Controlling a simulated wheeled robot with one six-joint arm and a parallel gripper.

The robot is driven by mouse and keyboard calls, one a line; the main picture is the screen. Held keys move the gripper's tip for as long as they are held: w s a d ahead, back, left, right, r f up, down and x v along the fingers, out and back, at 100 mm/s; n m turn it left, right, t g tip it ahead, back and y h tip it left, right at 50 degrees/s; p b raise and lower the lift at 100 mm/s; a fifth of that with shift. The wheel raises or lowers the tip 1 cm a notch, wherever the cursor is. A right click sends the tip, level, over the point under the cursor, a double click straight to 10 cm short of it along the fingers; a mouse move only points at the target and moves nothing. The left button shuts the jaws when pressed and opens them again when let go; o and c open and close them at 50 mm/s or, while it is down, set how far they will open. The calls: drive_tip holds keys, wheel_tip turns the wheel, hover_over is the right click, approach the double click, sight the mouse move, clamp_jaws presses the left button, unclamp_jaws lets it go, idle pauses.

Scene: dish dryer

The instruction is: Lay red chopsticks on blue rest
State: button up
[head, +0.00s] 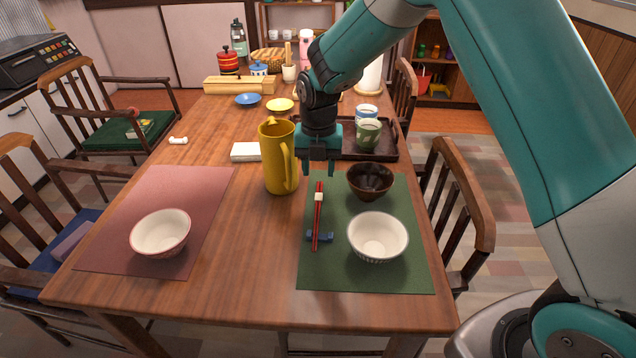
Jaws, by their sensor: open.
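The red chopsticks (317,218) lie side by side on the green placemat (340,277), pointing away from me. A small pale piece (318,197) sits around or on them near their upper part; I cannot tell which. Their near end crosses the small blue rest (326,237), and they appear to lie on it. My gripper (319,171) is open and empty, pointing down just beyond the far end of the chopsticks and apart from them. Its height above the table is hard to judge.
A tall yellow pitcher (276,165) stands close left of my gripper. A dark bowl (370,179) and a white bowl (377,238) are right of the chopsticks. Behind is a dark tray (384,149) with cups. A pink placemat (120,255) holds another bowl (160,233).

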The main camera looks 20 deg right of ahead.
drive_tip(key=s+a+r+m+y, duration=0.1)
drive_tip(key=s+r+m, duration=0.2)
drive_tip(key=r, duration=0.3)
drive_tip(key=s+a+r+m, duration=0.1)
drive_tip(key=s+r+m, duration=0.25)
drive_tip(key=r, duration=0.25)
drive_tip(key=s+a+r+m+y, duration=0.1)
drive_tip(key=s+r+m, duration=0.1)
drive_tip(key=s+m, duration=0.7)
drive_tip(key=s+a+r+m+y, duration=0.1)
drive_tip(key=s+r+m+y, duration=0.1)
drive_tip(key=s+m, duration=0.7)
drive_tip(key=s+r, duration=0.1)
drive_tip(key=s, duration=0.5)
drive_tip(key=shift+s+a, duration=0.25)
drive_tip(key=shift+a, duration=0.1)
drive_tip(key=shift+r, duration=0.1)
